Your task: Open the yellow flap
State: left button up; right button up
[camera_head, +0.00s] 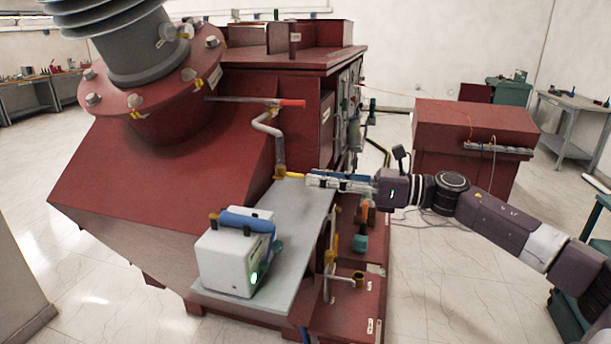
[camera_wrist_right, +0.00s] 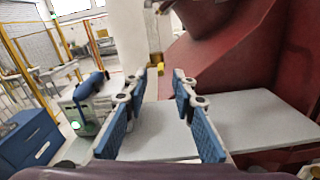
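A small yellow piece (camera_head: 292,175), which looks like the yellow flap, is at the lower end of a bent grey pipe (camera_head: 268,128) on the red transformer (camera_head: 185,185). My right gripper (camera_head: 309,180) reaches in from the right, with its fingertips close to the yellow piece. In the right wrist view, my right gripper (camera_wrist_right: 161,86) is open, with a clear gap between its blue-padded fingers. A small yellow piece (camera_wrist_right: 160,69) shows just beyond that gap. I cannot tell whether the fingers touch it. My left gripper is not in view.
A grey shelf (camera_head: 300,215) lies below the gripper and carries a white device (camera_head: 233,262) with a blue handle and a green light. A red-handled lever (camera_head: 290,103) sticks out above. A red cabinet (camera_head: 470,125) stands behind my right arm.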

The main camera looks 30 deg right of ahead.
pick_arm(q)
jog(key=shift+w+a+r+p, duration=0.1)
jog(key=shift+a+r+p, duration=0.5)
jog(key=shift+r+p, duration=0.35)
pick_arm(e)
jog(key=x, duration=0.3)
jog(key=shift+w+a, duration=0.1)
jog(key=shift+w, duration=0.05)
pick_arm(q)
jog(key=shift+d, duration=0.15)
pick_arm(e)
jog(key=shift+c, duration=0.3)
grip_shut()
